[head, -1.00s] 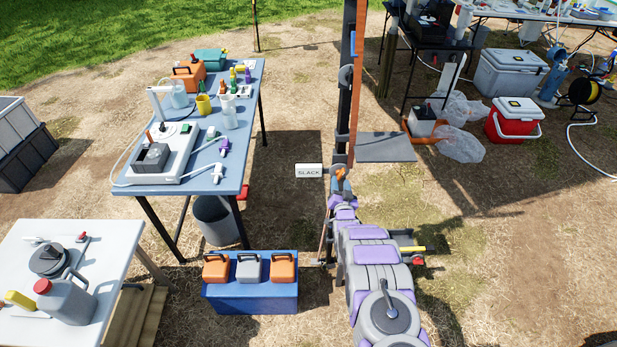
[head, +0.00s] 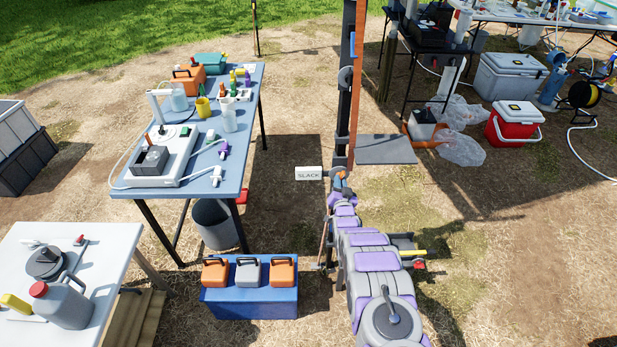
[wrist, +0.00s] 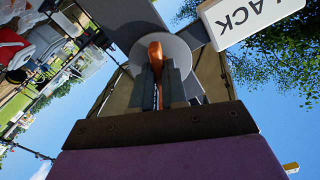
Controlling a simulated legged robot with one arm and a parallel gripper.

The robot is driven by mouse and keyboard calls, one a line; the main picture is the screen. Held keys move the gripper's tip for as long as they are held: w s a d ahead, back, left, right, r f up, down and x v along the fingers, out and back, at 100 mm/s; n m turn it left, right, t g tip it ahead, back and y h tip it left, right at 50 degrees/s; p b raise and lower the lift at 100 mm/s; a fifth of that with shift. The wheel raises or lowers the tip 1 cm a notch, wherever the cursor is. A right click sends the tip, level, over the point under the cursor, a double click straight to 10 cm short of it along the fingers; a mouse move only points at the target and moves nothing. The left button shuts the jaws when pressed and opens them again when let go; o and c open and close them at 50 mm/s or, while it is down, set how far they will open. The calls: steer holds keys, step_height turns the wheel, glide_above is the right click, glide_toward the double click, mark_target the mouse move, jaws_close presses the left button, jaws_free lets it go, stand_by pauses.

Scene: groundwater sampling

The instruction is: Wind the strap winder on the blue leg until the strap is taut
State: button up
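The strap winder shows in the wrist view as a grey disc (wrist: 180,52) with an orange-brown crank handle (wrist: 155,52). My gripper (wrist: 159,88) has its two fingers close on both sides of the handle's lower end and appears shut on it. In the head view my gripper (head: 339,182) is at the foot of a dark post, by the orange handle (head: 341,173). A white sign reading SLACK (head: 309,173) sticks out left of the winder; it also shows in the wrist view (wrist: 250,18). An orange strap (head: 357,80) runs up beside the dark post (head: 345,110), which carries a blue patch.
A blue table (head: 235,150) with instruments stands left of the post. A blue crate (head: 250,305) with three small cases sits left of my arm. A white table (head: 110,235) is at lower left. A red cooler (head: 512,125) and plastic bags lie at right, with open ground in front.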

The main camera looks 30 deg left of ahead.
jaws_close()
steer(key=m+p, duration=0.3)
steer(key=m, duration=0.7)
steer(key=shift+r+m+p, duration=0.1)
steer(key=shift+m+p, duration=0.2)
steer(key=shift+p, duration=0.05)
steer(key=o, duration=0.6)
jaws_free()
steer(key=shift+o, duration=0.2)
steer(key=shift+s, duration=0.1)
steer(key=p+v, duration=0.4)
steer(key=v, duration=1.3)
